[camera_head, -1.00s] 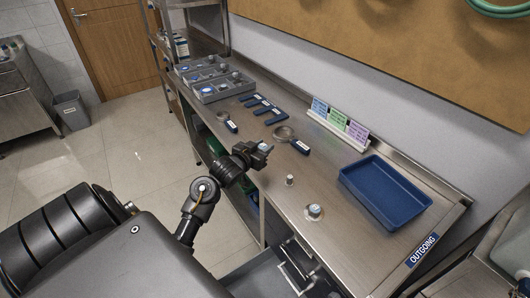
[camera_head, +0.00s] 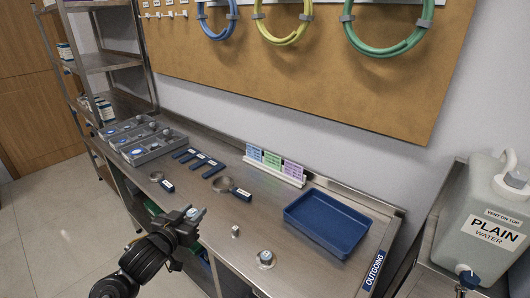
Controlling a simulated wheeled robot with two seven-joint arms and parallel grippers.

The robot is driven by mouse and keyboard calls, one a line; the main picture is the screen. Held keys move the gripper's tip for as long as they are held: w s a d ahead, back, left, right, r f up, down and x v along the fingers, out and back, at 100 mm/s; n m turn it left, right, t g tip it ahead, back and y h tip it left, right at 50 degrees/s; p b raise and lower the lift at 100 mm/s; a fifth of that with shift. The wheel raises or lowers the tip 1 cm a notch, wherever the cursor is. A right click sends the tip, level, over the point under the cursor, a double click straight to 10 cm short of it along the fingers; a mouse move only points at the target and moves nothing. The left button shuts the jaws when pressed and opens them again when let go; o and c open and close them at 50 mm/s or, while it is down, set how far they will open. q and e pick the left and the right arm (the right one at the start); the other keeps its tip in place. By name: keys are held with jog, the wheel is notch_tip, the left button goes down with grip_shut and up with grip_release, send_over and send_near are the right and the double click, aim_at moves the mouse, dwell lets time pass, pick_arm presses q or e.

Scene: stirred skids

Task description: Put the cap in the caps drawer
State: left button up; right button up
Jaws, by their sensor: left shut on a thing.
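My left gripper (camera_head: 187,219) is over the front edge of the steel bench (camera_head: 215,240), left of the middle of the view. It is shut on a small light blue-grey piece, which looks like the cap (camera_head: 196,213). The gripper hides part of it. The caps drawer does not show in this view. My right gripper is not in view.
A blue tray (camera_head: 327,222) sits on the right of the bench, by the OUTGOING label (camera_head: 374,270). Two small metal fittings (camera_head: 236,231) (camera_head: 265,259) stand in front of it.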

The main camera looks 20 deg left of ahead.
pick_arm(q)
jog(key=shift+d+r, duration=0.2)
jog(key=shift+d, duration=0.1)
jog(key=s+d+m+g+h, duration=0.2)
jog(key=d+m+h, duration=0.5)
jog(key=d, duration=1)
jog(key=shift+s+r+h, duration=0.2)
jog(key=shift+s+h, duration=0.3)
jog(key=shift+h, duration=0.6)
